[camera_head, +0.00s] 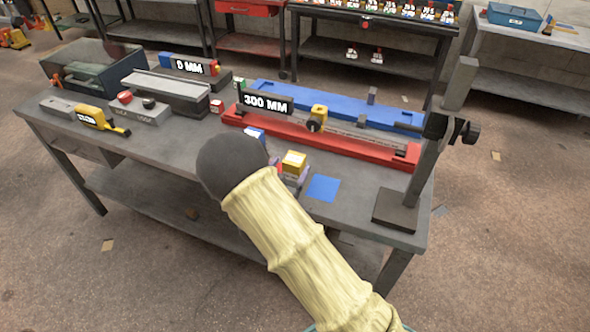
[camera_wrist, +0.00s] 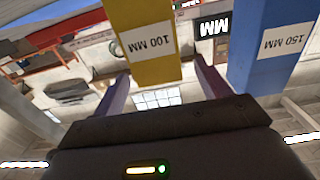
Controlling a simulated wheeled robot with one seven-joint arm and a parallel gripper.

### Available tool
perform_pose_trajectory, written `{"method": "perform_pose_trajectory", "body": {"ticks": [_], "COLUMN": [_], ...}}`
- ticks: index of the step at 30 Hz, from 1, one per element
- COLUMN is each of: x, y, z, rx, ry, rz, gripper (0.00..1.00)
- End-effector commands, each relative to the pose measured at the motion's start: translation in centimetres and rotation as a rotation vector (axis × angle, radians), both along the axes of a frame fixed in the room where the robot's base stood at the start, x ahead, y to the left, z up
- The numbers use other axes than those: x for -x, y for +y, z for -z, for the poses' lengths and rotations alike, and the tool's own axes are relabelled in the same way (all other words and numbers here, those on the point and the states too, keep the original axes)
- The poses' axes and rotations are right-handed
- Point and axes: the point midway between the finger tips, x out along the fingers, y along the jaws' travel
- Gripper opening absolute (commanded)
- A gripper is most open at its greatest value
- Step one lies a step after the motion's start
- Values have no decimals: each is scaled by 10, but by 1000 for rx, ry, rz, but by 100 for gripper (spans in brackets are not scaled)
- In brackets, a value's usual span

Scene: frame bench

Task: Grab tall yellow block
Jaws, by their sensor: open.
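The tall yellow block (camera_wrist: 143,40), labelled 100 MM, stands in the upper middle of the wrist view. My gripper (camera_wrist: 160,69) is open, with one purple finger towards each side of the block's near end. A small gap shows on both sides, and the frames do not show contact. In the head view, the yellow top of a block (camera_head: 294,162) shows just right of my arm's dark rounded joint. My gripper is mostly hidden there behind my arm.
A blue block (camera_wrist: 272,45) labelled 150 MM stands close to the right finger. A blue square (camera_head: 323,188) lies on the grey bench (camera_head: 350,215).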

Motion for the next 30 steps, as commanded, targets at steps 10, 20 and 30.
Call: {"method": "perform_pose_trajectory", "body": {"ticks": [10, 20, 30], "x": [-34, -33, -33], "y": [-14, -14, -14], "z": [3, 4, 4], "rx": [0, 0, 0], "ry": [1, 0, 0], "rz": [0, 0, 0], "gripper": [75, 75, 36]}}
